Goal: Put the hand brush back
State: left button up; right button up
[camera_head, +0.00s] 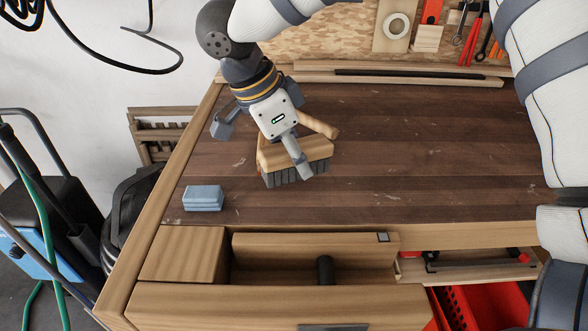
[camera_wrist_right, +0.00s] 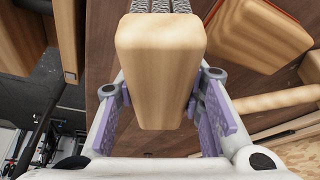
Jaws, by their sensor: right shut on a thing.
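The hand brush (camera_head: 312,150) is a pale wooden block with dark grey bristles, over the left half of the bench. In the head view its bristles point down; I cannot tell whether they touch the top. My right gripper (camera_head: 300,160) is shut on the wooden block. In the right wrist view the brush (camera_wrist_right: 160,70) sits between the two purple-padded fingers, bristles at the top of the picture. The gripper and wrist hide part of the brush in the head view. My left gripper is in neither view.
A wooden rod (camera_head: 318,125) lies just behind the brush. A blue sponge-like block (camera_head: 203,197) lies left of it. An open drawer (camera_head: 280,305) in front holds a dark cylinder (camera_head: 325,270). Red crates (camera_head: 485,305) stand lower right. The bench's right half (camera_head: 430,150) is clear.

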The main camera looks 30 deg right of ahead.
aim_at(294, 172)
jog(key=shift+w+f, duration=0.15)
jog(key=shift+f, duration=0.75)
jog(key=shift+w+f, duration=0.1)
jog(key=shift+f, duration=0.8)
jog(key=shift+f, duration=0.1)
jog(key=o, duration=0.8)
jog(key=shift+o, duration=0.2)
jog(key=v, duration=1.2)
